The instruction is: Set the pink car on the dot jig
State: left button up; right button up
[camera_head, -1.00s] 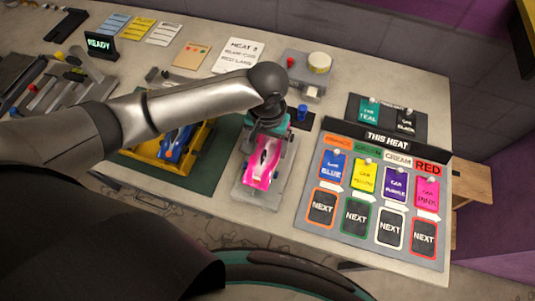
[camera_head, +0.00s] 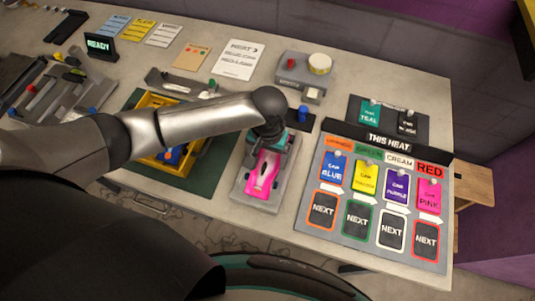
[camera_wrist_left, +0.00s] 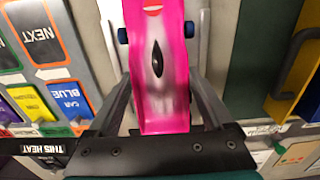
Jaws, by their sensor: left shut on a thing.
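The pink car (camera_head: 262,178), with a white patch and dark oval on top, lies lengthwise over the grey dot jig (camera_head: 240,190). My left gripper (camera_head: 266,148) is above the car's far end, shut on it. In the left wrist view the pink car (camera_wrist_left: 158,65) sits between the two fingers of my left gripper (camera_wrist_left: 160,105), and a blue wheel shows on each side. The car hides most of the jig, so I cannot tell whether it touches the jig or is just above it. My right gripper is not in view.
A yellow tray (camera_head: 147,148) holding a blue car (camera_head: 172,155) stands left of the jig on a green mat (camera_head: 206,178). The heat board (camera_head: 312,232) with its cards is close on the right. A grey device with a red button (camera_head: 291,63) stands behind.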

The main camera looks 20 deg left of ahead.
aim_at(268, 158)
pick_arm(q)
jog(key=o, duration=1.3)
jog(key=shift+f, duration=0.1)
notch_tip(268, 158, up, 13)
jog(key=shift+r+p, duration=0.1)
jog(key=shift+p, duration=0.9)
